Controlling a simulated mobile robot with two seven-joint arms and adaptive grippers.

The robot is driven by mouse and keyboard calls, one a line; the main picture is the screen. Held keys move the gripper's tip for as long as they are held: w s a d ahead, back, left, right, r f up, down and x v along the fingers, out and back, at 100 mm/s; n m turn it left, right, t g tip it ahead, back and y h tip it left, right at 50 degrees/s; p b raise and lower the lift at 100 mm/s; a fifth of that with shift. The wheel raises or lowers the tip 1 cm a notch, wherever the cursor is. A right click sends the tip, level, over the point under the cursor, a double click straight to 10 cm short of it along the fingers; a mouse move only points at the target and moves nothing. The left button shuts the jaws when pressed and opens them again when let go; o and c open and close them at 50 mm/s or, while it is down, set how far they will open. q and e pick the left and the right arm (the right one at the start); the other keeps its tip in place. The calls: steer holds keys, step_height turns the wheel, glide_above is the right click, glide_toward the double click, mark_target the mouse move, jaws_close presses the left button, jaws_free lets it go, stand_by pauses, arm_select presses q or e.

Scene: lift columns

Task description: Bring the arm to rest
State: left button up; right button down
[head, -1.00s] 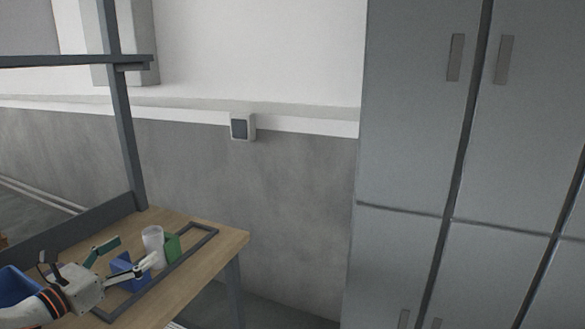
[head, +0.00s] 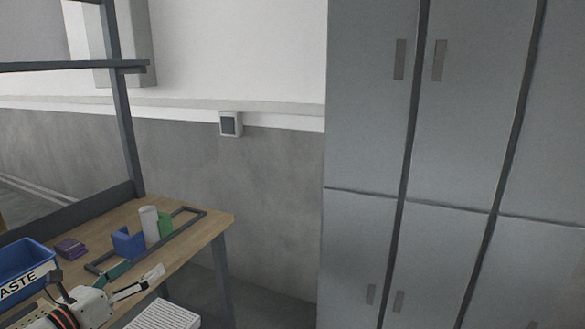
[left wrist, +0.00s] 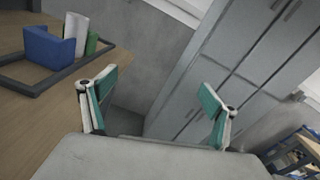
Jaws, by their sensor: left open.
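My left gripper (head: 137,279) is at the lower left of the head view, near the front edge of the wooden table (head: 205,232). It is open and empty, its two fingers spread wide. In the left wrist view its fingers (left wrist: 160,100) point past the table edge toward the floor and the cabinets. My right gripper is in neither view.
On the table stand a blue block-like holder (head: 127,243), a white cylinder (head: 149,225) and a green object (head: 165,224) by a dark frame (head: 190,224). A blue waste bin (head: 25,262) and a purple box (head: 70,249) are left. Grey cabinets (head: 365,150) stand right.

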arm_select(q)
steer(key=s+d+f+n+g+y, duration=0.1)
steer(key=s+d+f+n, duration=0.35)
steer(key=f+n, duration=0.45)
steer(key=s+d+f+n+g+y, duration=0.1)
steer(key=s+d+f+n, duration=0.2)
steer(key=s+f+n, duration=0.5)
steer(key=s+d+f+n+g+y, duration=0.1)
steer(key=s+d+f+n+g, duration=0.1)
steer(key=s+d+f+n, duration=0.2)
steer(key=s+d+f+n+g, duration=0.1)
steer(key=s+d+f+n, duration=0.3)
steer(key=s+f+n, duration=0.6)
step_height(320, 180, down, 2)
steer(key=shift+s+d+f+n+g+y, duration=0.1)
steer(key=shift+s+d+n+g+y, duration=0.3)
steer(key=shift+n, duration=0.7)
